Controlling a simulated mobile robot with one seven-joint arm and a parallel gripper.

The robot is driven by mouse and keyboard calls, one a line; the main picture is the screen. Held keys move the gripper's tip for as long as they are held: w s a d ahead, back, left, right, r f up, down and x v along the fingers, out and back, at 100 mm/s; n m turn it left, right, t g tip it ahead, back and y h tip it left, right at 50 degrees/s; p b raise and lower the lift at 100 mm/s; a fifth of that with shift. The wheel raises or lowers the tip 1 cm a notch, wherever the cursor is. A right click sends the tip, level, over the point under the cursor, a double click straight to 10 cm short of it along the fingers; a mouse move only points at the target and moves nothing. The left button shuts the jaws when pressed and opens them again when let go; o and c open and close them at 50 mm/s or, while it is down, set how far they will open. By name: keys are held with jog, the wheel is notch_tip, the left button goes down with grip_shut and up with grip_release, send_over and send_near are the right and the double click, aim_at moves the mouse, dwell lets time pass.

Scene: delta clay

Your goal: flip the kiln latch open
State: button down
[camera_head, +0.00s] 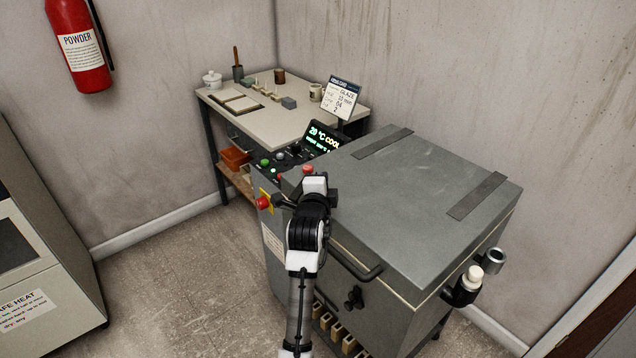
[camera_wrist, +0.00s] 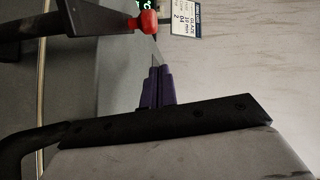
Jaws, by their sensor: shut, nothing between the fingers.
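The kiln (camera_head: 420,205) is a grey box with a flat, shut lid. In the wrist view, a dark lever with a red knob (camera_wrist: 145,23), which looks like the latch, reaches in from the left. In the head view its red end (camera_head: 308,169) shows just beyond my gripper, and the rest is hidden. My gripper (camera_head: 314,186) is at the kiln's front left upper edge, its fingers hidden there by my wrist. In the wrist view my gripper's purple fingers (camera_wrist: 157,72) are shut and empty, pointing just past the knob. I cannot tell whether they touch it.
A control panel with a lit display (camera_head: 324,138) and a red stop button (camera_head: 263,203) is left of my gripper. A bar handle (camera_head: 355,266) juts from the kiln front. A card (camera_head: 340,98) stands behind. A worktable (camera_head: 265,120) is at the back. Floor is clear at left.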

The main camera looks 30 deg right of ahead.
jog(key=b+v, duration=0.1)
jog(key=v, duration=0.4)
jog(key=b+v, duration=0.1)
jog(key=v, duration=0.3)
jog(key=shift+s, duration=0.55)
